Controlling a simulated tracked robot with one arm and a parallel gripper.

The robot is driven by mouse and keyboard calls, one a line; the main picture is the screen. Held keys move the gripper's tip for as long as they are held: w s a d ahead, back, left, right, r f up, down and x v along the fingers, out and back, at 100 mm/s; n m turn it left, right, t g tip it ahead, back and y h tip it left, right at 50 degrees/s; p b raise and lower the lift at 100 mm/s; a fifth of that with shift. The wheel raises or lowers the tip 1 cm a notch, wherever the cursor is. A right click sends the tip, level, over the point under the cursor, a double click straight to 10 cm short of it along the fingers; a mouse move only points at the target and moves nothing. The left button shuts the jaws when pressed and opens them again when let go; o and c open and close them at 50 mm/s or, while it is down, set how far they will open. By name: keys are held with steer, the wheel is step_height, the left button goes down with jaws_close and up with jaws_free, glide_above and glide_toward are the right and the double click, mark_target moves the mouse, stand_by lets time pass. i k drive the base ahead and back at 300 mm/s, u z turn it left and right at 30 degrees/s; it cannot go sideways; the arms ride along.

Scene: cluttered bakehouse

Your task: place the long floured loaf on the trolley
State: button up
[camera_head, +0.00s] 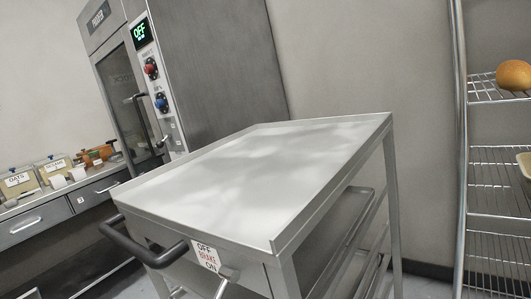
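The trolley (240,178) is a metal cart in the middle of the view. Its top is bare, with a low raised rim. A dark push handle (140,249) is on its near left end, beside a brake label (205,257) marked OFF, BRAKE, ON. Lower shelves show under the top. No long floured loaf is in view. My gripper is not in view, so I cannot see whether it holds anything.
A wire rack (495,165) stands at the right, with a round brown bun (514,75) on an upper shelf. A tall oven (205,75) with a display reading OFF stands behind the trolley. A counter at the left holds labelled tubs (17,181) and small items.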

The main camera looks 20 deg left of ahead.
mark_target(271, 170)
steer(key=i, duration=1.25)
steer(key=z, duration=0.1)
